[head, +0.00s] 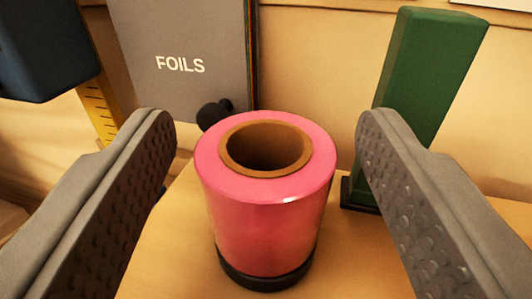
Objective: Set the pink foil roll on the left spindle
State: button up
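The pink foil roll (266,225) stands upright in the middle of the head view, with a brown core open at the top. A black round base shows under its lower edge. My gripper (264,135) is open, with one grey padded finger on each side of the roll. There is a gap between each finger and the roll, and neither touches it. No bare spindle can be made out clearly; a small black knob (211,114) shows behind the roll at the left.
A grey panel marked FOILS (180,45) stands behind. A tall green block (428,75) on a black base is at the back right. A dark blue block (40,45) and a yellow ruler-like strip (100,110) are at the left. The wooden surface (170,255) is bare around the roll.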

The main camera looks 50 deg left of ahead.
jog(key=shift+d, duration=0.1)
jog(key=v, duration=1.7)
jog(key=shift+s, duration=0.2)
jog(key=s+d+r+m+t+h, duration=0.5)
jog(key=s+r+m+t+h, duration=0.15)
jog(key=s+t+h, duration=0.3)
jog(key=s+d+f+m+g+h, duration=0.1)
jog(key=s+f+m+g+h, duration=0.2)
jog(key=s+f, duration=0.7)
jog(key=s+h, duration=0.1)
jog(key=s, duration=0.2)
jog(key=shift+d+f+g, duration=0.25)
jog(key=shift+f+g, duration=0.1)
jog(key=shift+f, duration=0.05)
